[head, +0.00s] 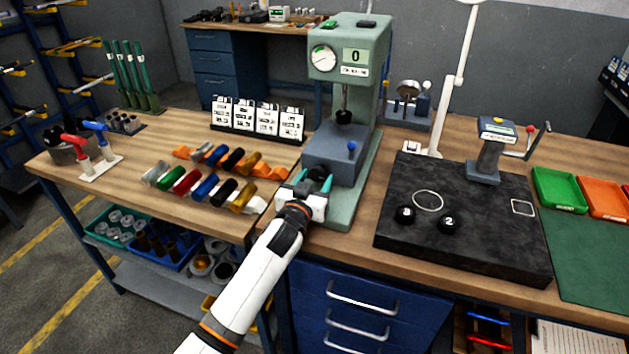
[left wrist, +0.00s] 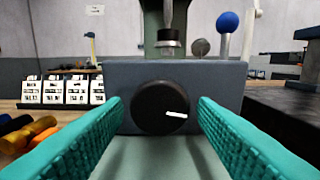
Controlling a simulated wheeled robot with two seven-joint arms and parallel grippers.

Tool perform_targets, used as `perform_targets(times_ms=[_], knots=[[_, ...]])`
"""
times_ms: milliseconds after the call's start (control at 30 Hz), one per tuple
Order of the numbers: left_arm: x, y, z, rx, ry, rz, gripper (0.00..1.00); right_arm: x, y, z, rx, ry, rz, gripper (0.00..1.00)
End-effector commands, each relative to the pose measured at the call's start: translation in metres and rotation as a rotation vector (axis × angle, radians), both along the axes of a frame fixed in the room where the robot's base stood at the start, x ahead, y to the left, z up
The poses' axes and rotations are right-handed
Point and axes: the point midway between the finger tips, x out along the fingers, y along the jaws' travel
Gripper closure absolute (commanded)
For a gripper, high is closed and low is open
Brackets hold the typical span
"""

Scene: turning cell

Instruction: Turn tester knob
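In the head view I cannot make the knob out behind my gripper. My left gripper (head: 314,181) is open in front of the block. Its teal fingers point at the knob, one on each side, with a visible gap to both. My right gripper is not in view.
Coloured cylinders (head: 187,182) lie in rows left of the tester, with white label cards (head: 257,117) behind. A black slab (head: 465,220) with two numbered black knobs lies to the right. Blue drawers (head: 355,310) are below the bench.

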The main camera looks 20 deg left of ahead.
Motion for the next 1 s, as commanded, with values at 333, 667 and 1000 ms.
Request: perform_targets(times_ms=[333,667,1000], knots=[[-0.0003,0.0001,0.0006,0.027,0.000,0.000,0.83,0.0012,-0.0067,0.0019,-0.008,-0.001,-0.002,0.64],[-0.0002,0.0009,0.0007,0.290,-0.010,0.000,0.83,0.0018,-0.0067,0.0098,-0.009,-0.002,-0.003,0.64],[-0.0002,0.0009,0.0002,0.299,-0.010,0.000,0.53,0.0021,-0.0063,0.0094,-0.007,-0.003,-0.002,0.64]])
